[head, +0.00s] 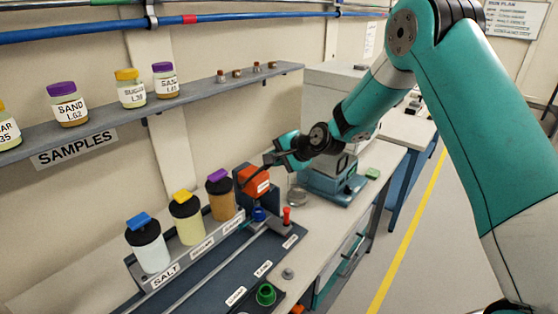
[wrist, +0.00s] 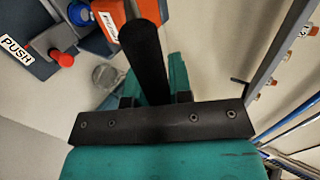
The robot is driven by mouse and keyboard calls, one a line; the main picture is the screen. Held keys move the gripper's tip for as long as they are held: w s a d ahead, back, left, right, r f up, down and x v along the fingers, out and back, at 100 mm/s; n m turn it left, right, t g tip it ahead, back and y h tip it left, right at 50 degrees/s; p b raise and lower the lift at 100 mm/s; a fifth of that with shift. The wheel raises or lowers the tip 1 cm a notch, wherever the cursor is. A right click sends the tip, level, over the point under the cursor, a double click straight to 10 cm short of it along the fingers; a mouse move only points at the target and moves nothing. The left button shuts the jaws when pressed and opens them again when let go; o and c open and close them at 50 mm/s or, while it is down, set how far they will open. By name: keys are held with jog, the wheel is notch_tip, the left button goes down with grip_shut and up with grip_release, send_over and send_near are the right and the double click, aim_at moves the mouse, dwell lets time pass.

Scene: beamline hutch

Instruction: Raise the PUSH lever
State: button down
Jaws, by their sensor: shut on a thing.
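My gripper (head: 273,158) is at the upper right of an orange block (head: 253,180) that carries a white label too small to read. In the wrist view the gripper (wrist: 156,99) is shut on a thick black bar, the lever handle (wrist: 147,62). The bar runs up to the orange block (wrist: 113,14) at the top of the picture. A red knob (head: 286,215) stands in front of the block; in the wrist view a plate marked PUSH (wrist: 16,52) lies beside this knob (wrist: 62,55). The handle's far end and pivot are hard to make out.
A blue knob (head: 259,214) is close to the block. Jars in a rack, with a SALT jar (head: 149,248), stand to the left. A wall shelf (head: 205,88) with sample jars runs above. A teal device (head: 336,178) stands to the right on the bench.

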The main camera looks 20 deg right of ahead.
jog(key=shift+w+r, duration=0.15)
jog(key=c, duration=1)
grip_release()
jog(key=shift+c, duration=0.2)
jog(key=b+v, duration=0.5)
jog(key=v, duration=1.2)
jog(key=shift+s+b, duration=0.25)
jog(key=shift+b, duration=0.05)
jog(key=shift+d, duration=0.1)
jog(key=s+a+f+n+g+b, duration=0.1)
jog(key=s+a+n+g, duration=0.3)
jog(key=s+a+n, duration=0.55)
jog(key=s+a+f+n+g, duration=0.1)
jog(key=s+n, duration=0.2)
jog(key=s, duration=0.3)
jog(key=s+a+f+n+g+h+b, duration=0.1)
jog(key=s+n+g, duration=0.1)
jog(key=s, duration=0.5)
jog(key=s+a+f+n+g+h, duration=0.1)
jog(key=s+n+g, duration=0.1)
jog(key=s+n, duration=0.2)
jog(key=s, duration=0.3)
jog(key=shift+a+f, duration=0.3)
jog(key=shift+f, duration=0.05)
